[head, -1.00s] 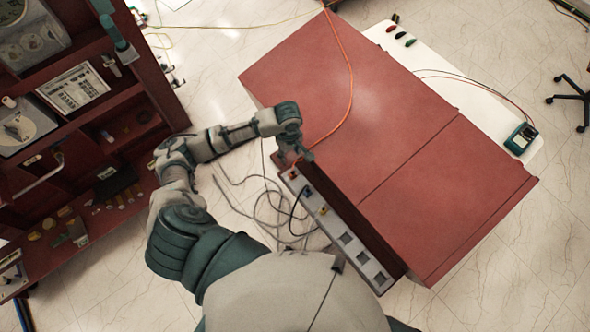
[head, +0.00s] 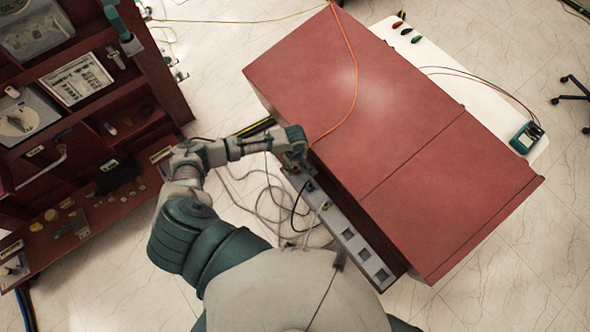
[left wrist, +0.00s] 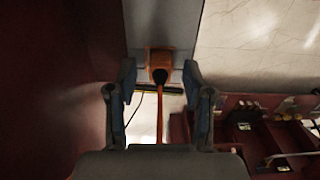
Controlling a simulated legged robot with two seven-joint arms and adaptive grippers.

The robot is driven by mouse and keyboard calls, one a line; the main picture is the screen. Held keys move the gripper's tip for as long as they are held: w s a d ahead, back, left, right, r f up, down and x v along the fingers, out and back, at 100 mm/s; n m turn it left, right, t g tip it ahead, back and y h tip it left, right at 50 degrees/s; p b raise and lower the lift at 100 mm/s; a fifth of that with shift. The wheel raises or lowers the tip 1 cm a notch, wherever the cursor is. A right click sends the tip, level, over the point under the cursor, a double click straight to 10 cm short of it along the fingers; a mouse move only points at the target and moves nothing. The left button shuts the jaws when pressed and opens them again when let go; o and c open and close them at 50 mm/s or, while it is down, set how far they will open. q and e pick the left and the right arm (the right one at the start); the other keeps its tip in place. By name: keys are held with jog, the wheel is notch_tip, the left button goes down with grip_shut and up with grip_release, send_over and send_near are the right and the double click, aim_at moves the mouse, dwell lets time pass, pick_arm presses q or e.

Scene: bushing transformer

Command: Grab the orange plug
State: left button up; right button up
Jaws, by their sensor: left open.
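The orange plug (left wrist: 159,66) sits at the grey socket strip in the left wrist view, its dark middle facing me and its orange cable running down the picture. My left gripper (left wrist: 160,76) is open, one finger on each side of the plug with a gap to both. In the head view my left gripper (head: 302,164) is over the upper end of the grey socket strip (head: 337,224), beside the red cabinet, and hides the plug there. My right gripper is not in view.
The red cabinet (head: 400,145) stands right against the strip. A blue plug (head: 310,187) and a yellow plug (head: 325,206) sit further along the strip. Loose grey cables (head: 265,205) lie on the floor left of it. A red shelf unit (head: 165,95) stands at left.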

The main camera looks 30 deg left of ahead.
pick_arm(q)
jog(key=shift+d, duration=0.2)
jog(key=shift+c, duration=1.4)
grip_shut()
jog(key=shift+r, duration=0.1)
